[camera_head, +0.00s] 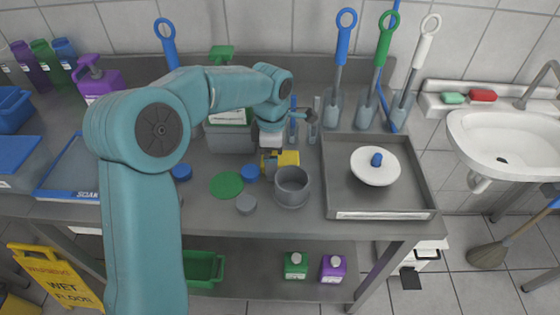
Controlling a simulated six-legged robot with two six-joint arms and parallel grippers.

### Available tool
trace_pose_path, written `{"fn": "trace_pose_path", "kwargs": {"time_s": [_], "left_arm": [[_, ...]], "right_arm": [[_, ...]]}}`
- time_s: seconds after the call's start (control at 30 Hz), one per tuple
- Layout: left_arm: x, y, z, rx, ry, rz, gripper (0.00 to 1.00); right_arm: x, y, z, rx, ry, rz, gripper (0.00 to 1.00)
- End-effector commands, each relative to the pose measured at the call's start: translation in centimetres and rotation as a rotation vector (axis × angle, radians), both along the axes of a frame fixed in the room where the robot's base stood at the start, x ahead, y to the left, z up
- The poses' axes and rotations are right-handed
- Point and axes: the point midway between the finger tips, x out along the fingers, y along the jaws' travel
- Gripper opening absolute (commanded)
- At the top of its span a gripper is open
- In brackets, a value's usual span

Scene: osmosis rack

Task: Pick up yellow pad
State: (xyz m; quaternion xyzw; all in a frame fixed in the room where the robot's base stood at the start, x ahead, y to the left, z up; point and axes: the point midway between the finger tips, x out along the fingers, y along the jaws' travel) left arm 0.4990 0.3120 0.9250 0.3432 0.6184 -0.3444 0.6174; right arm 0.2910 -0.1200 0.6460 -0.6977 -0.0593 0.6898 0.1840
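The yellow pad (290,158) lies on the metal table, behind a grey cup and in front of the grey box. My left arm reaches in from the lower left, and its gripper (271,163) points down at the pad's left part. The gripper covers some of the pad and overlaps it in the picture. The fingers are small and dark here, so I cannot tell whether they are open or shut on the pad. My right gripper is not in view.
A grey cup (292,187) stands just in front of the pad. Blue caps (250,172), a green disc (227,185) and a grey cap (246,205) lie to the left. A metal tray (415,195) holding a white dish (375,170) is at right. Brushes (343,50) stand behind.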

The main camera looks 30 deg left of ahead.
Motion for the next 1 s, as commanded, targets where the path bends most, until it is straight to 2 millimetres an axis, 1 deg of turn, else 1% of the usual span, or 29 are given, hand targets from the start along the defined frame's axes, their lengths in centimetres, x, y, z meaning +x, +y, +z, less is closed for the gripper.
{"fn": "trace_pose_path", "kwargs": {"time_s": [0.07, 0.23, 0.27, 0.3, 0.37, 0.4, 0.43, 0.77, 0.87, 0.97, 1.0], "left_arm": [[0.0, 0.0, -0.3, 0.000, 0.000, 0.001, 0.96], [0.0, 0.0, -0.3, 0.000, -0.001, 0.001, 0.96], [0.0, 0.0, -0.3, 0.000, -0.001, 0.001, 0.93], [0.0, 0.0, -0.3, 0.000, -0.001, 0.001, 0.79], [0.0, 0.0, -0.3, 0.000, -0.001, 0.001, 0.60], [0.0, 0.0, -0.3, 0.000, -0.001, 0.001, 0.47], [0.0, 0.0, -0.3, 0.001, -0.001, 0.001, 0.41], [0.0, 0.0, -0.1, 0.000, -0.002, 0.001, 0.40], [0.1, 0.0, 0.7, 0.001, -0.004, 0.001, 0.40], [0.1, 0.0, 2.1, 0.001, -0.006, 0.001, 0.40], [0.1, 0.0, 2.9, 0.001, -0.006, 0.002, 0.40]], "right_arm": [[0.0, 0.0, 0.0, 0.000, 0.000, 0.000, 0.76], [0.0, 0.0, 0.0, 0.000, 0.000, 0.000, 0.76], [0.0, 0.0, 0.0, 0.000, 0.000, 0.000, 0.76], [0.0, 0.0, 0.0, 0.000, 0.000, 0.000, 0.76], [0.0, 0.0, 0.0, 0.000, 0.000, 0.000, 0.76], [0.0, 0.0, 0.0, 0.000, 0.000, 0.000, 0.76], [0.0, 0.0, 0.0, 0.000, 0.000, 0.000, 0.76], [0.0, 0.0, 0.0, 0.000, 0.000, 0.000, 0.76], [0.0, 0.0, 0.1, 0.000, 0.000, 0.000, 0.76], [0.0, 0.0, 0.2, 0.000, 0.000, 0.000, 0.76], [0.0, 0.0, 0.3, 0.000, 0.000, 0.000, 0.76]]}}
